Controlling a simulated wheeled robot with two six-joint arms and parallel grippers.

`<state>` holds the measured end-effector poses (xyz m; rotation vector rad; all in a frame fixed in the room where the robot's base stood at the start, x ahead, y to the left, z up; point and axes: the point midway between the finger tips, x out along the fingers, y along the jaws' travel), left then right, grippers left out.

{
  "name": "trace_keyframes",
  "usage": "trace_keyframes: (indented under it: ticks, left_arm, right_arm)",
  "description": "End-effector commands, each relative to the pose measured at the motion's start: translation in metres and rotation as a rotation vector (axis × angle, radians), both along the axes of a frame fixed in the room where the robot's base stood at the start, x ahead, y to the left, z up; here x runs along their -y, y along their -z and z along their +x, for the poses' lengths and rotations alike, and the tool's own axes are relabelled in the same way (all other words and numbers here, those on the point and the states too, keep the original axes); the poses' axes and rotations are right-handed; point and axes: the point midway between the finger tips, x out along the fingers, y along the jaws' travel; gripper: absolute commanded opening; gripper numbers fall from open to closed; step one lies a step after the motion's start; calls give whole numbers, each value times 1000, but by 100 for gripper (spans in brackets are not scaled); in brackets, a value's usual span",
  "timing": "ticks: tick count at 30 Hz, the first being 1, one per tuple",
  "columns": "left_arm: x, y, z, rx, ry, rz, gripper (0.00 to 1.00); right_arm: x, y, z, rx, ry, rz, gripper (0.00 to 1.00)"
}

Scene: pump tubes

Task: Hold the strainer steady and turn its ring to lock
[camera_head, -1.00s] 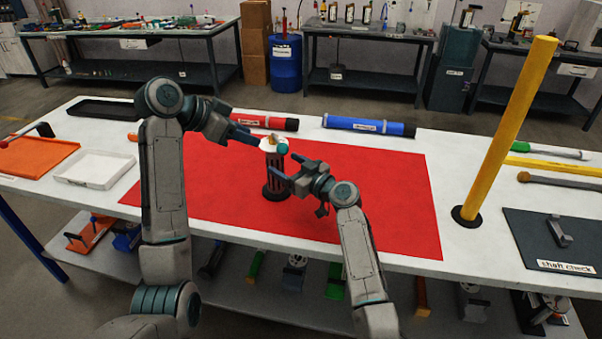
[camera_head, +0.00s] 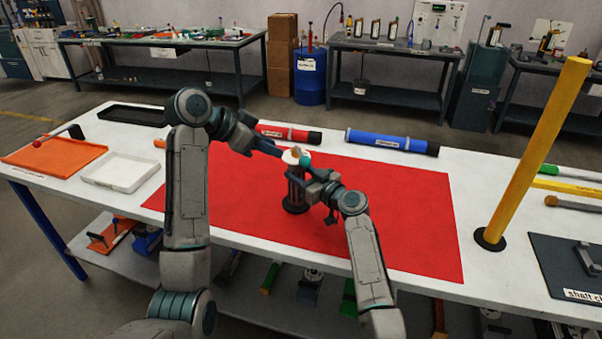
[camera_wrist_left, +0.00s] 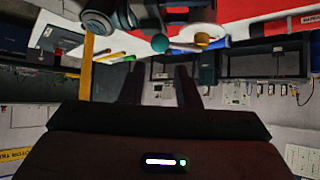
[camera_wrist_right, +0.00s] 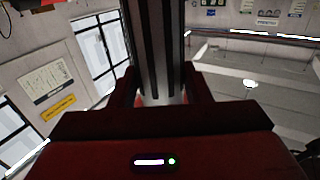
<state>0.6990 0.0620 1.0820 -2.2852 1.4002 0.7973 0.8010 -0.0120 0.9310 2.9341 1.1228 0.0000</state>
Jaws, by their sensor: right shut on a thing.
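The strainer (camera_head: 296,190) stands upright on the red mat, a slim cylinder with a dark base. A pale ring (camera_head: 292,154) sits at its top with a teal knob beside it. My right gripper (camera_head: 306,180) is shut around the strainer's body from the right. In the right wrist view the dark, ribbed strainer (camera_wrist_right: 155,50) stands between the fingers. My left gripper (camera_head: 282,152) is at the left of the ring, at its height. Its fingers are apart in the left wrist view (camera_wrist_left: 160,75). I cannot tell whether they touch the ring.
A red tube (camera_head: 285,133) and a blue tube (camera_head: 385,142) lie behind the mat (camera_head: 400,220). A tall yellow post (camera_head: 530,160) stands at right. An orange tray (camera_head: 55,152) and a white tray (camera_head: 120,172) are at left. The mat's right part is clear.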

Motion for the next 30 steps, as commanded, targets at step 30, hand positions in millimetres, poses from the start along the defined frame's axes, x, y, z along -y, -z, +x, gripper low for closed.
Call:
trace_keyframes:
  ticks: [30]
  left_arm:
    - [109, -32, 61, -318, -189, 499, 0]
  right_arm:
    - [0, 1, 0, -1, 0, -1, 7]
